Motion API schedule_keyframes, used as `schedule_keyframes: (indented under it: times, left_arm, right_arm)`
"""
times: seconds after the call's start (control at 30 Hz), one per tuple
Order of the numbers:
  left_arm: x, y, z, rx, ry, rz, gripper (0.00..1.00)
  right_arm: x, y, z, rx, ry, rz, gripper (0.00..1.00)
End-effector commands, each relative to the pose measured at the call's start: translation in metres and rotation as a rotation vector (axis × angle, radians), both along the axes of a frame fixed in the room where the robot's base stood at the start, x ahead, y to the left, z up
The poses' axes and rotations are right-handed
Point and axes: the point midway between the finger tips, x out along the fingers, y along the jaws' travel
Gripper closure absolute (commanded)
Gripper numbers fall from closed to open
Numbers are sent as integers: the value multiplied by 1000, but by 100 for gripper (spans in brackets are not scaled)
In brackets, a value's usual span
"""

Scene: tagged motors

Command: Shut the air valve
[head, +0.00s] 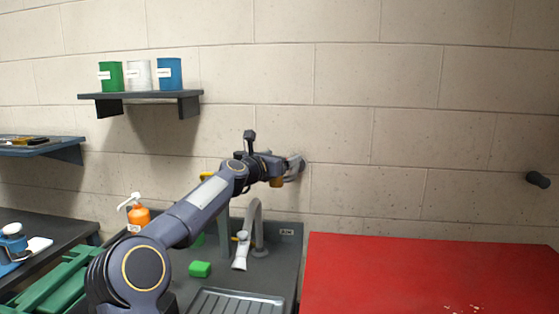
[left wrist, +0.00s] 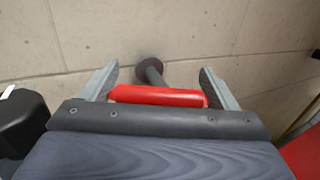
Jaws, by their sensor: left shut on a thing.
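The air valve's red handle (left wrist: 158,96) lies crosswise between the two grey fingers of my left gripper (left wrist: 158,76), which is shut on it. A dark round flange and stem (left wrist: 152,70) on the block wall show just behind the handle. In the head view my left gripper (head: 295,167) is up against the wall above the sink, and the red handle is hidden there. My right gripper is in neither view.
A red tabletop (head: 430,275) is at right. A shelf (head: 140,96) holds three canisters. A dark knob (head: 538,179) juts from the wall.

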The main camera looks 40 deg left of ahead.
Motion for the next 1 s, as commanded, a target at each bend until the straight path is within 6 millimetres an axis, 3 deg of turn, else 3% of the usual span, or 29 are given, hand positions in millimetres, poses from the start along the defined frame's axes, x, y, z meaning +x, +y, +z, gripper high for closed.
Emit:
schedule_keyframes:
  times: [0.17,0.43,0.8,1.0]
  left_arm:
    - [0,0,-1,2,1,1,0]
    - [-5,0,-2,3,1,2,0]
    - [-62,-5,-5,5,2,6,0]
    - [-77,-8,-2,3,2,2,0]
  right_arm:
    - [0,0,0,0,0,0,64]
    - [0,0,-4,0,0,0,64]
    - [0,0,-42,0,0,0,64]
    - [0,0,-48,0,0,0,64]
